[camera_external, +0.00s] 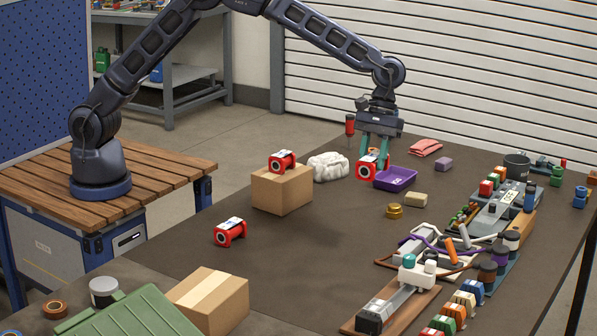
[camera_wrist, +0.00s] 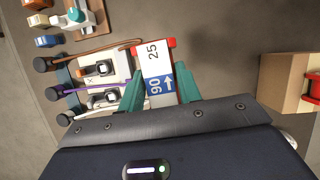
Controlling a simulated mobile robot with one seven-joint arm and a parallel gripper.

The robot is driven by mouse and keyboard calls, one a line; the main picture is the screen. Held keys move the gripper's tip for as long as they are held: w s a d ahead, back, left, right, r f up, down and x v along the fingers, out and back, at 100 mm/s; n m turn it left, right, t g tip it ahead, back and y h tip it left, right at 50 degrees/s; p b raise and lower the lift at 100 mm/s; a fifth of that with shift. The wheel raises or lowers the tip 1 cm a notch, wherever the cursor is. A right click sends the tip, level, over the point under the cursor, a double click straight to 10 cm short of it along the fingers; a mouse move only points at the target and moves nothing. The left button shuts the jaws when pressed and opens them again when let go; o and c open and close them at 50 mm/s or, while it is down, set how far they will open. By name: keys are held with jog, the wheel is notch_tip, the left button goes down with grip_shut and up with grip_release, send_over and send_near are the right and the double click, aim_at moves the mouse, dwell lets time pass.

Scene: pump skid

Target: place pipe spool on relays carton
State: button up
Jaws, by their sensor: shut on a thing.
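My gripper (camera_external: 377,150) has teal fingers shut on a red pipe spool (camera_external: 368,169) with a white label. It is held up over the table near the purple tray; the gap below it is hard to judge. In the wrist view the held pipe spool (camera_wrist: 154,62) shows "25", "90" and an arrow between the fingers. A brown carton (camera_external: 284,194) stands left of the gripper with a second red spool (camera_external: 283,161) on top. Another closed carton (camera_external: 212,302) stands at the front left with a bare top. No writing naming the relays carton is legible.
A third red spool (camera_external: 230,232) lies on the table between the cartons. A purple tray (camera_external: 395,180), white cloth (camera_external: 328,166) and yellow block (camera_external: 416,200) are near the gripper. Pump assemblies crowd the right side. A green lid (camera_external: 130,318) is at front left. The middle is clear.

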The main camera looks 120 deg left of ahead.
jog(key=shift+r, duration=0.6)
jog(key=shift+w+d+r, duration=0.1)
jog(key=shift+d+r, duration=0.05)
jog(key=shift+d, duration=0.3)
jog(key=d+r, duration=0.2)
jog(key=d, duration=1.3)
notch_tip(320, 180, up, 7)
send_over(197, 293)
jog(key=a, duration=0.2)
jog(key=shift+m, duration=0.3)
notch_tip(197, 293, down, 20)
jog(key=shift+a+r, duration=0.1)
jog(key=o, duration=1.2)
jog(key=shift+f, duration=0.2)
jog(key=shift+r, duration=0.15)
